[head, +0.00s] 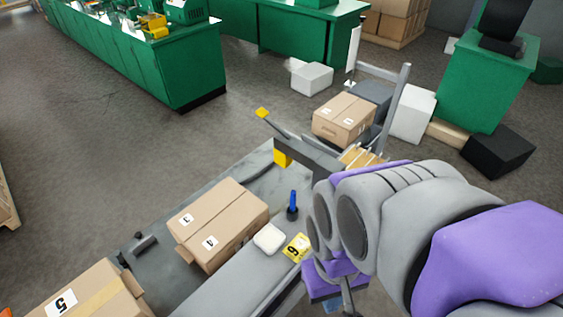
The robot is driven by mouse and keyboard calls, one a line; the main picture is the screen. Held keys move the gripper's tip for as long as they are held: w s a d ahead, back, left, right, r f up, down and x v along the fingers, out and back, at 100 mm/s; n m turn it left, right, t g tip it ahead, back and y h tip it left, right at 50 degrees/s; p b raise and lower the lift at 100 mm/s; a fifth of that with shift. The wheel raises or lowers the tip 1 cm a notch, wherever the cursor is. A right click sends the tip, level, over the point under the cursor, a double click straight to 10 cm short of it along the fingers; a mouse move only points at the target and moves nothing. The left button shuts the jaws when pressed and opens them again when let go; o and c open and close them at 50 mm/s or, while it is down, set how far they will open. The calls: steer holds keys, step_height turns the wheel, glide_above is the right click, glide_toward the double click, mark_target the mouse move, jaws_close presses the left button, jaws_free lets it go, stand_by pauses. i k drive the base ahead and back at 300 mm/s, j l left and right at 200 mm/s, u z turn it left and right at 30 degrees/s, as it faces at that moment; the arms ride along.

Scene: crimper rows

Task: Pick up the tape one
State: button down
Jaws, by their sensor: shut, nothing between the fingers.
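A cardboard box labelled 5 (92,293) at the lower left has a lighter tape-like strip across its top; its lower part is cut off by the frame. Another cardboard box (222,222), with white number labels, sits on the grey work surface (255,170). I cannot tell for sure which thing is the tape one. My gripper (346,296) is at the bottom centre, below my grey and purple arm. It is shut and empty, right of the yellow numbered card (298,247). My arm hides what lies behind it at the right.
A small white block (269,238) and a blue upright item (292,204) are near the card. A cart with a metal handle (396,105) carries a cardboard box (344,118). White and black boxes stand on the floor near green benches (150,60).

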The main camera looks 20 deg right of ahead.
mark_target(355, 150)
steer(key=i+l+z, duration=0.2)
steer(key=i+l, duration=0.15)
steer(key=l, duration=0.35)
steer(key=i+l+z, duration=0.2)
steer(key=i+l, duration=0.2)
steer(key=l, duration=0.25)
steer(key=i+l+z, duration=0.2)
steer(key=i+l, duration=0.2)
steer(key=l, duration=0.15)
